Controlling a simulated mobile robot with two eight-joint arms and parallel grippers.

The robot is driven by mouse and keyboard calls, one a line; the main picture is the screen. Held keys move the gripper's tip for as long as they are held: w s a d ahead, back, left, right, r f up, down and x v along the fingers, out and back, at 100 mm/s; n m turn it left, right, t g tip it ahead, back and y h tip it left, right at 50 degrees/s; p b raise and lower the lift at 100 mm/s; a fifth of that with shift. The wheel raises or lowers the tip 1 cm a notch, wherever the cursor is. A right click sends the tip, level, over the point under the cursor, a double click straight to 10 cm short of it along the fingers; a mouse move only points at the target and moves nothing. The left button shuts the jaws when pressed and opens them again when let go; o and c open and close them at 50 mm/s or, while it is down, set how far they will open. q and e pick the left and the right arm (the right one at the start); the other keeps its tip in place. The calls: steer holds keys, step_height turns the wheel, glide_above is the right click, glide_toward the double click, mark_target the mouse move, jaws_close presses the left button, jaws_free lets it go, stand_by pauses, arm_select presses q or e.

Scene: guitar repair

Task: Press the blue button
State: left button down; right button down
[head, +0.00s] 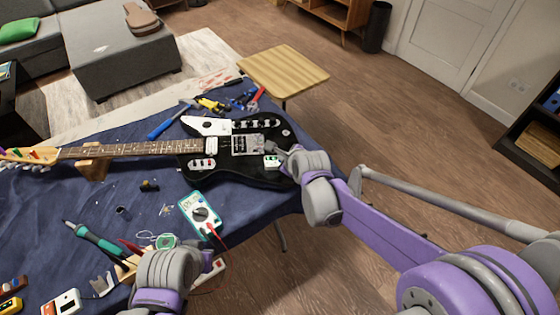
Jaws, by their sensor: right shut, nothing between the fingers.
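The black electric guitar (262,172) lies on the blue-covered table, its neck pointing left. My right gripper (279,154) is shut and empty over the right end of the guitar body, beside the bridge. A small white and green box (271,162) sits on the body right at the fingertips. I cannot tell whether the gripper touches it. I cannot make out a blue button; it may be hidden or too small. A grey and purple arm link of mine covers the table's front edge, and no left gripper fingers show.
A multimeter (201,213) with red leads lies in front of the guitar. A green-handled soldering iron (95,240) and small parts lie at the left. Pliers and a blue-handled tool (163,127) lie behind the guitar. A wooden stool (283,71) stands beyond the table.

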steer(key=shift+f, duration=0.15)
stand_by(0.4)
steer(key=shift+r+p, duration=0.35)
steer(key=shift+r, duration=0.3)
step_height(320, 180, up, 6)
steer(key=p, duration=0.3)
steer(key=shift+w+d+p, duration=0.15)
steer(key=shift+d+p, duration=0.1)
steer(key=shift+p, duration=0.15)
